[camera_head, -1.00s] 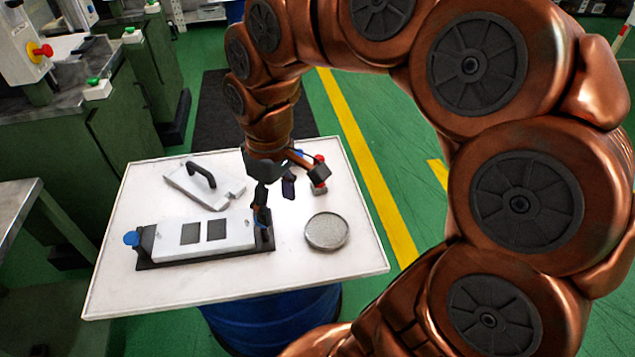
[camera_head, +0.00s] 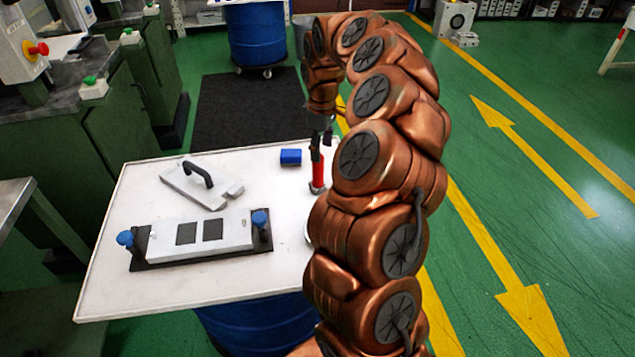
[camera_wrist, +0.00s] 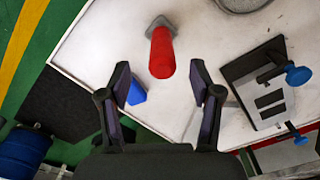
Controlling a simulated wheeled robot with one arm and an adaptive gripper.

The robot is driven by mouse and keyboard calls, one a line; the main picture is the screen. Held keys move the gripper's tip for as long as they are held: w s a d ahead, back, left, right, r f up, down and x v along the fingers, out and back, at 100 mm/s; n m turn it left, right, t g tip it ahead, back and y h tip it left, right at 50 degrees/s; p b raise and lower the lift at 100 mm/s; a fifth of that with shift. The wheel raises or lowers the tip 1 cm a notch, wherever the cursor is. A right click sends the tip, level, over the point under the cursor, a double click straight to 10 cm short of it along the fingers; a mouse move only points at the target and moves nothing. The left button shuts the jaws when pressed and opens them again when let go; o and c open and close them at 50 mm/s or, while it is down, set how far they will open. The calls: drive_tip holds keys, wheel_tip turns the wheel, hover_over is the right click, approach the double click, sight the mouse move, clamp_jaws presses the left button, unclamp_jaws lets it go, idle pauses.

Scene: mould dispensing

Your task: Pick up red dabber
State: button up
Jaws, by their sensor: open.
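The red dabber (camera_head: 318,174) stands on the white table near its right side, partly hidden by my arm in the head view. In the wrist view the red dabber (camera_wrist: 162,52) shows its red body and a grey base, just ahead of the fingertips and between their lines. My gripper (camera_wrist: 160,82) is open and empty, with one dark finger on each side. In the head view my gripper (camera_head: 318,140) is above and beside the dabber, mostly hidden by the arm. I cannot tell whether a finger touches it.
A blue block (camera_head: 290,157) lies on the table (camera_head: 110,285) behind the dabber. A mould with blue knobs (camera_head: 200,237) and a grey lid with a black handle (camera_head: 185,188) lie to the left. A round metal dish (camera_wrist: 243,4) shows at the wrist view's top edge.

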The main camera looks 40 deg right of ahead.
sight(318, 167)
wheel_tip(318, 167, down, 2)
drive_tip(key=shift+f, duration=0.15)
drive_tip(key=shift+w+a+f+p, duration=0.1)
drive_tip(key=shift+f+p, duration=0.2)
drive_tip(key=shift+f, duration=0.6)
drive_tip(key=shift+w+a+f+p, duration=0.15)
drive_tip(key=shift+f+p, duration=0.2)
drive_tip(key=shift+f, duration=0.55)
drive_tip(key=shift+w+a+f+p, duration=0.1)
drive_tip(key=shift+f+p, duration=0.2)
drive_tip(key=shift+f, duration=0.6)
clamp_jaws()
drive_tip(key=shift+r, duration=0.15)
